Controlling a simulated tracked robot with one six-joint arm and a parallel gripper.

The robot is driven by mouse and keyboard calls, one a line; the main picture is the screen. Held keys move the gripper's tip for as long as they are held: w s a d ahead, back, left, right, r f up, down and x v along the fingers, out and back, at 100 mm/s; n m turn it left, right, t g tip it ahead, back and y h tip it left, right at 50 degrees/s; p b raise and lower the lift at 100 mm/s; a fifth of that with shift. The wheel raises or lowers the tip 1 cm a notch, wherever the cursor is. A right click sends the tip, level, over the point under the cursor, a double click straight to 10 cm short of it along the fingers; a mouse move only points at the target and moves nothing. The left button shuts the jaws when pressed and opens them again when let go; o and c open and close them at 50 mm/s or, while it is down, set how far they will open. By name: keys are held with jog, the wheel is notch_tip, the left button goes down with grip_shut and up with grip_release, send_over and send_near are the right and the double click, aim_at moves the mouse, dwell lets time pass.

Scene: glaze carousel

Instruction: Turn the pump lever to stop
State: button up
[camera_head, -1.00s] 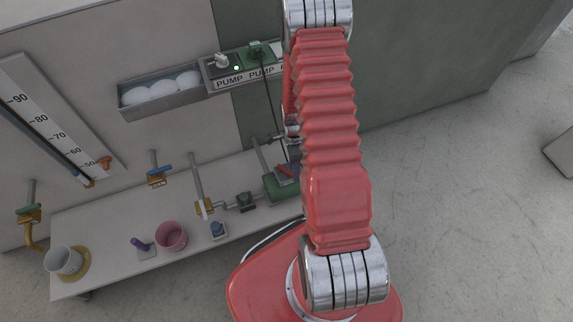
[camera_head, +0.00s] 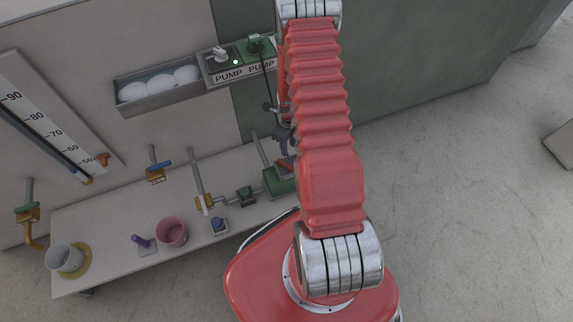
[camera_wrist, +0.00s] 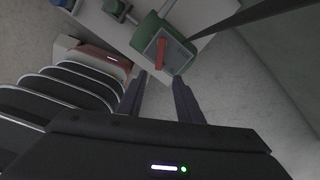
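A red lever (camera_wrist: 161,52) sits on a grey plate on top of a green pump box (camera_wrist: 184,57) in the wrist view. In the head view the green box (camera_head: 277,183) stands at the bench's right end, partly hidden by my arm. My gripper (camera_wrist: 160,76) is open and empty. In the wrist view its two dark fingers point towards the box, apart from the lever. In the head view my gripper (camera_head: 284,136) shows as a dark shape just above the box, partly hidden. The words of the lever's positions cannot be read.
A wall panel marked PUMP (camera_head: 229,75) has a white knob (camera_head: 220,54) and a green switch (camera_head: 255,45). A dark cable runs down from it near my gripper.

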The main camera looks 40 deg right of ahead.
aim_at(288, 166)
jog(key=shift+f, duration=0.1)
jog(key=shift+f, duration=6.8)
jog(key=shift+c, duration=0.5)
grip_shut()
